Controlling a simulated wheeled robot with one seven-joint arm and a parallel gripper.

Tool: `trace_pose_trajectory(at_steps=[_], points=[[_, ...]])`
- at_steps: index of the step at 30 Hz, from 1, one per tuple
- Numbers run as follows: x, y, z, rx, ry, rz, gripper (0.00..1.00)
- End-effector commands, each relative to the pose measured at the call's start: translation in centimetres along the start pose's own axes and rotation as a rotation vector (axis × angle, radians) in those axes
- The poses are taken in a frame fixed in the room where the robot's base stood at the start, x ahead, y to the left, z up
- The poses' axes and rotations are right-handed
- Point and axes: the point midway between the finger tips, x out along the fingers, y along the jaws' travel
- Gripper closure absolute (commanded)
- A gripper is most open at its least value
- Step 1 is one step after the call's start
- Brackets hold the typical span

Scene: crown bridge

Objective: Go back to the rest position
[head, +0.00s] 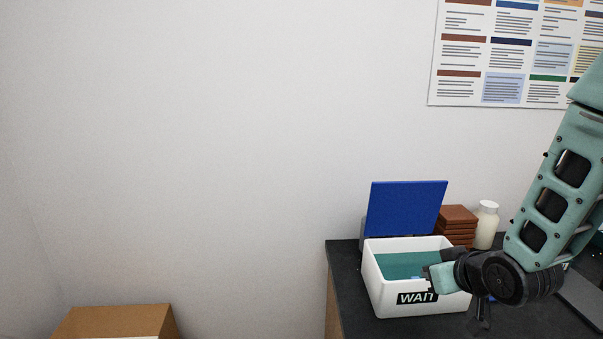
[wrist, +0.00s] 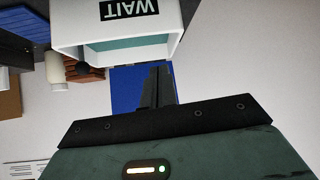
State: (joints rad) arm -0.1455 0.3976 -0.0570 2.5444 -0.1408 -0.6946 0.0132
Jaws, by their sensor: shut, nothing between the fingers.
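My gripper (wrist: 158,88) is shut and empty in the wrist view, its dark fingers close together. In the head view, my arm comes in from the right, and its wrist end is over the front right of a white box; the fingertips are hard to make out there. The white box (head: 388,297) stands on the dark counter, open at the top, with a teal inside and a black "WAIT" label. The box also shows at the top of the wrist view (wrist: 170,40), with the gripper fingers just outside it in the picture.
A blue panel (head: 405,208) stands upright behind the box. A stack of brown blocks (head: 457,222) and a white bottle (head: 486,226) are to its right at the back. The dark counter (head: 345,290) ends at the left. A cardboard box (head: 115,320) is at lower left. A poster (head: 515,55) hangs above.

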Motion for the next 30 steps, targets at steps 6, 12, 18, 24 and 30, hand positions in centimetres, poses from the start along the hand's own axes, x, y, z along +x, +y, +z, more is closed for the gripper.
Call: trace_pose_trajectory(at_steps=[6,12,18,24,30], points=[[-5.7,-9.5,2.2,-0.085,-0.3,-0.145,1.0],[-13.8,-15.6,6.0,-0.222,-0.583,-0.24,1.0],[-20.5,-17.8,9.1,-0.342,-0.779,-0.276,1.0],[-22.6,-18.1,10.0,-0.382,-0.842,-0.28,1.0],[-22.6,-18.1,10.1,-0.38,-0.844,-0.28,1.0]])
